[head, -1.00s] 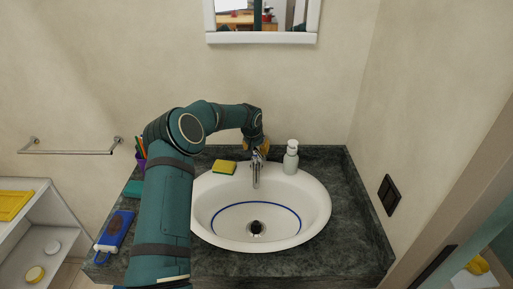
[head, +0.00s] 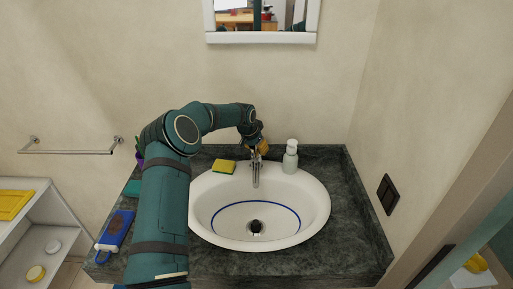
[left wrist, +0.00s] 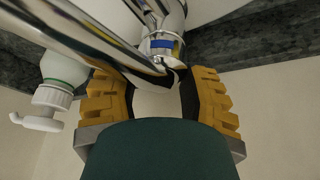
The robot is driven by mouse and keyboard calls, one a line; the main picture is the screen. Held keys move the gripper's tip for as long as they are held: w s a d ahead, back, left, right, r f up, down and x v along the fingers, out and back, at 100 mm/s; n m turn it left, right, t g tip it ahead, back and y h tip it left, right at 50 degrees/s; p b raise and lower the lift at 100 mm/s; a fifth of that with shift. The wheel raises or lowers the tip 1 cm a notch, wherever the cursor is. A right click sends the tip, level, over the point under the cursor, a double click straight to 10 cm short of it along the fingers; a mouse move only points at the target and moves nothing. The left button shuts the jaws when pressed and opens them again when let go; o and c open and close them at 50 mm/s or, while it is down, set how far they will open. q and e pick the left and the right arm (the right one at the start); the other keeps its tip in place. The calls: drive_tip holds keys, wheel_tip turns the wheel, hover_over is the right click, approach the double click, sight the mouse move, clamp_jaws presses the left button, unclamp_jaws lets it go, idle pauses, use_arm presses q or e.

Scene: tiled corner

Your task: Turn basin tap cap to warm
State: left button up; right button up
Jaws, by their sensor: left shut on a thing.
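The chrome basin tap (head: 256,177) stands at the back rim of the white basin (head: 313,208). The cap is partly hidden by the gripper in the head view. My right gripper is not in view.
A white soap dispenser (head: 290,158) stands close right of the tap; it also shows in the left wrist view (left wrist: 55,85). A yellow-green sponge (head: 223,167) lies to the left. A blue item (head: 115,230) lies on the dark counter (head: 345,240) at left.

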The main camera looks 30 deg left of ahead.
use_arm(q)
drive_tip(key=o, duration=1.3)
drive_tip(key=v, duration=1.2)
